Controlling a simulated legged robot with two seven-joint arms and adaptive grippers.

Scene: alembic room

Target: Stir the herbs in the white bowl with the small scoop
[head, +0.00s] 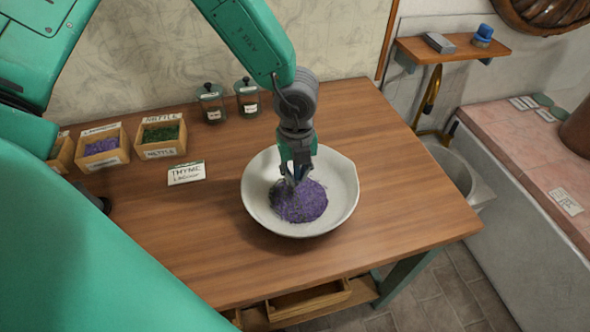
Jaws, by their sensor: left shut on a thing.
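The white bowl (258,208) stands on the wooden table. A mound of purple herbs (306,205) with some grey-green bits lies in it. My left gripper (292,177) points down inside the bowl, over the upper left part of the herbs. It is shut on a small dark thing, likely the small scoop, whose shape is mostly hidden by the fingers and the herbs. My right gripper does not show.
Wooden boxes of herbs, including a green one (161,150), and two lidded jars (211,115) stand at the table's back left. A label card (187,173) lies left of the bowl. The table (400,205) is clear to the right. A basin (452,165) lies beyond its right edge.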

